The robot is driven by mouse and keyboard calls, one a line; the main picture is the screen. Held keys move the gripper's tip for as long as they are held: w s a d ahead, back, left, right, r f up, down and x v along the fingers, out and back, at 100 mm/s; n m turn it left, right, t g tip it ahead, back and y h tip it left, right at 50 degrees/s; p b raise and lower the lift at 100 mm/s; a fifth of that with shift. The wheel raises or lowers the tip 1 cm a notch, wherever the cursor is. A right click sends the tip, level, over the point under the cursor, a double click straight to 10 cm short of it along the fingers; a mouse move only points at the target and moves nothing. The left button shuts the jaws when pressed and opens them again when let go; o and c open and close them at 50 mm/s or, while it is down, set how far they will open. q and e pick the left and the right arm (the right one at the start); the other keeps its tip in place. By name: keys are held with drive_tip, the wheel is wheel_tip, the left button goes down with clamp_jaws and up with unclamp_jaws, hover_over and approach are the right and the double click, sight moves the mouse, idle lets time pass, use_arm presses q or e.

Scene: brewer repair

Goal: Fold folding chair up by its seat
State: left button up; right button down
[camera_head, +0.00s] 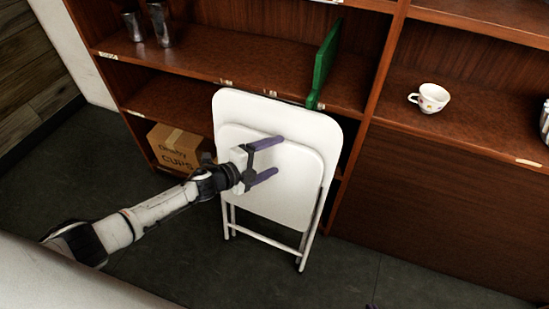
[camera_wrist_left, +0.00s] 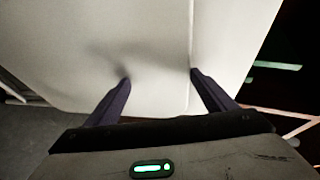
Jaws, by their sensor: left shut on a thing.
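The white folding chair (camera_head: 229,105) stands upright in front of the shelving, its legs on the dark floor. Its seat (camera_head: 301,165) is raised and lies nearly flat against the backrest. My left gripper (camera_head: 272,159) is at the seat's face, its purple fingers spread apart with the seat at their tips. In the left wrist view the white seat (camera_wrist_left: 130,35) fills most of the picture and the two fingertips (camera_wrist_left: 160,76) touch or nearly touch it. How the fingers grip it is partly hidden.
Brown wooden shelving (camera_head: 450,190) stands close behind the chair. A cardboard box (camera_head: 175,147) is on its low shelf at left. A green board (camera_head: 323,62), metal cups (camera_head: 159,24) and a white cup (camera_head: 430,98) stand on shelves. The floor (camera_head: 345,270) in front is clear.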

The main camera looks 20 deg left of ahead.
use_arm(q)
drive_tip(key=shift+s+f, duration=0.3)
drive_tip(key=shift+f, duration=0.2)
drive_tip(key=shift+s+f, duration=0.25)
drive_tip(key=shift+f, duration=0.25)
drive_tip(key=o, duration=0.7)
drive_tip(key=shift+a, duration=0.1)
drive_tip(key=shift+c, duration=0.5)
drive_tip(key=shift+a, duration=0.1)
drive_tip(key=shift+s+a+r, duration=0.15)
drive_tip(key=shift+s, duration=0.15)
drive_tip(key=shift+c, duration=0.5)
drive_tip(key=v, duration=0.2)
drive_tip(key=p+v, duration=0.1)
drive_tip(key=v, duration=0.2)
drive_tip(key=r+v, duration=0.1)
drive_tip(key=v, duration=0.2)
drive_tip(key=shift+w+a+r+p, duration=0.1)
drive_tip(key=shift+w+a+p, duration=0.05)
drive_tip(key=shift+a+p, duration=0.15)
drive_tip(key=c, duration=0.5)
drive_tip(key=shift+o, duration=0.2)
drive_tip(key=shift+s+r, duration=0.3)
drive_tip(key=shift+r, duration=0.2)
